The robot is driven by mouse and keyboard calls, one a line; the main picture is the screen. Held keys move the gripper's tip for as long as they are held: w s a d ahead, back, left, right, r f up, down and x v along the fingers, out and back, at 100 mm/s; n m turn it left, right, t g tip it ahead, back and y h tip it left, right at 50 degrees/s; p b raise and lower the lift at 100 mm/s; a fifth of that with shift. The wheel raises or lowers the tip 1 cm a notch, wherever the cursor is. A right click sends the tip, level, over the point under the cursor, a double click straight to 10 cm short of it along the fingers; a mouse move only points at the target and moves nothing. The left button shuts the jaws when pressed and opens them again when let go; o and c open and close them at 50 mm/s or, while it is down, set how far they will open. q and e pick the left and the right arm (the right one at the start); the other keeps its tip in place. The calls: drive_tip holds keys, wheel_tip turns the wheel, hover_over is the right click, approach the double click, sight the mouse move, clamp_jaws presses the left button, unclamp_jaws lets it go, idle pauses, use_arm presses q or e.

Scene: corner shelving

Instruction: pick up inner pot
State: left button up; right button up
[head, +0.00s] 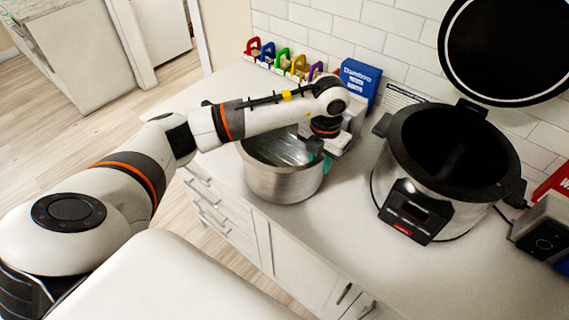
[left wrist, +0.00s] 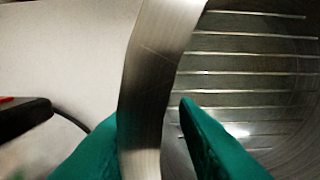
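The inner pot (head: 283,183), a shiny steel bowl, stands upright on the white counter, left of the cooker. Its wall (left wrist: 150,70) and ridged inside (left wrist: 245,60) fill much of the left wrist view. My left gripper (head: 326,163) is at the pot's right rim, partly hidden by my arm. In the left wrist view its green fingers (left wrist: 160,140) straddle the wall, one outside and one inside. The outer finger looks close to the wall or touching it; a gap shows beside the inner one. My right gripper is not in view.
A black and steel cooker (head: 450,160) with its round lid (head: 505,45) raised stands to the right. Behind are a blue box (head: 360,82) and a row of coloured padlock-like items (head: 283,58) by the tiled wall. The front counter is clear.

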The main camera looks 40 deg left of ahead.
use_arm(q)
clamp_jaws()
drive_tip(key=shift+r, duration=0.15)
idle(1.1)
